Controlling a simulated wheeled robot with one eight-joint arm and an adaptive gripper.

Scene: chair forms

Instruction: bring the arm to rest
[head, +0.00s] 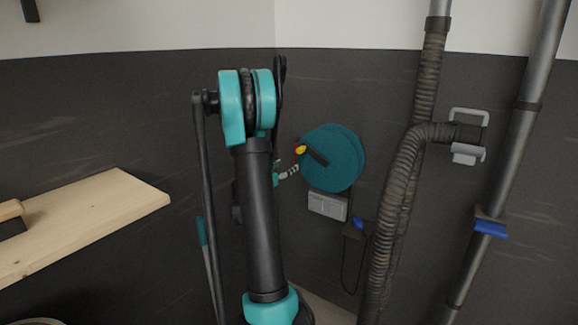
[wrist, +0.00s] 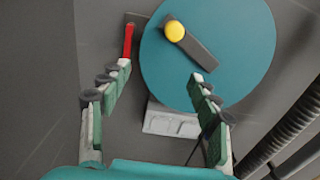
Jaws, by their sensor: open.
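My gripper (wrist: 160,74) is open in the wrist view, with its two green-padded fingers wide apart and nothing between them. It points at the wall, where a teal disc (wrist: 235,65) with a dark bar and a yellow knob (wrist: 175,31) is mounted. In the head view my teal and black arm (head: 262,210) stands raised in the middle of the picture. My gripper is mostly hidden behind the arm there. The teal disc (head: 343,165) shows just right of the arm. Whether the fingers touch anything cannot be told.
A grey box (wrist: 170,121) sits on the wall below the disc. A red handle (wrist: 128,40) is left of it. A ribbed hose (head: 398,195) and a metal pipe (head: 510,150) run down the right side. A wooden board (head: 100,215) juts in at left.

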